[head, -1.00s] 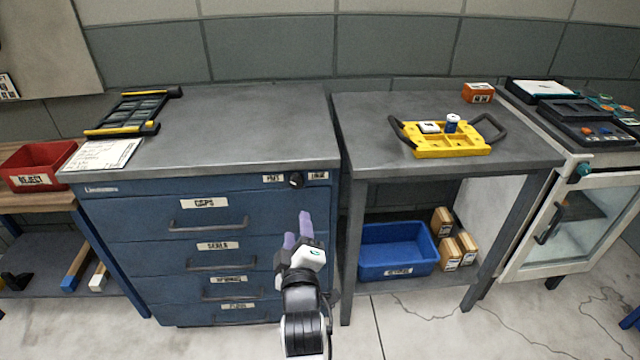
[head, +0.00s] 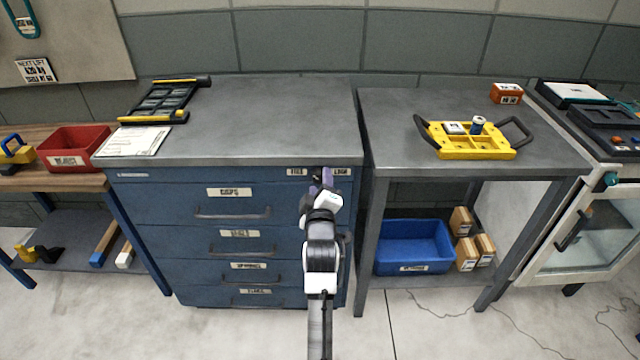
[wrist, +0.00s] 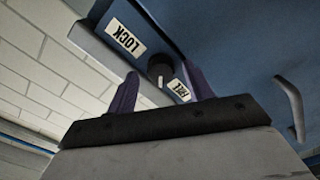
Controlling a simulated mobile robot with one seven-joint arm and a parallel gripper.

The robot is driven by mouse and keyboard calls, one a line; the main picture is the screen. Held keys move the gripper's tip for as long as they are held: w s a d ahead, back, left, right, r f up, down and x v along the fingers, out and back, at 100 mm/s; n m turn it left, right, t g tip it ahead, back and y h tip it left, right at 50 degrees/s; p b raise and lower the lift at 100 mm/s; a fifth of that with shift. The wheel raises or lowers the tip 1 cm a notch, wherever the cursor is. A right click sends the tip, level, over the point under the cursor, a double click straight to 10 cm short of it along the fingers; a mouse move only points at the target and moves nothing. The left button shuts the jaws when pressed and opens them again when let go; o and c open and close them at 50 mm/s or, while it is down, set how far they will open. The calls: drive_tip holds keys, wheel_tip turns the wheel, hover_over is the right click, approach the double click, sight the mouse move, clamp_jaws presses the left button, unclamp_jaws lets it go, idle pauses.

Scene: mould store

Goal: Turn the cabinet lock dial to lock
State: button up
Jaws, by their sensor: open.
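The lock dial is a small black knob (wrist: 160,68) in the wrist view, on the blue cabinet's top strip. It sits between a LOCK label (wrist: 125,38) and a second label (wrist: 180,91) that looks like FREE. A pale mark on the knob points toward the lower side of the picture, nearer the second label. In the head view my gripper (head: 322,180) is in front of the dial and hides it.
The blue cabinet (head: 150,210) has several drawers with protruding handles (head: 233,214) below the dial. Its grey top (head: 270,120) overhangs the strip and carries a rack (head: 165,103) and paper. A grey table (head: 400,110) stands close on the right.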

drive_tip(key=c, duration=1)
drive_tip(key=m, duration=0.4)
drive_tip(key=shift+m, duration=0.4)
drive_tip(key=m, duration=0.4)
drive_tip(key=shift+a+f+m, duration=0.1)
drive_tip(key=shift+m, duration=0.2)
drive_tip(key=m, duration=0.4)
drive_tip(key=shift+a+m, duration=0.1)
drive_tip(key=shift+m, duration=2.2)
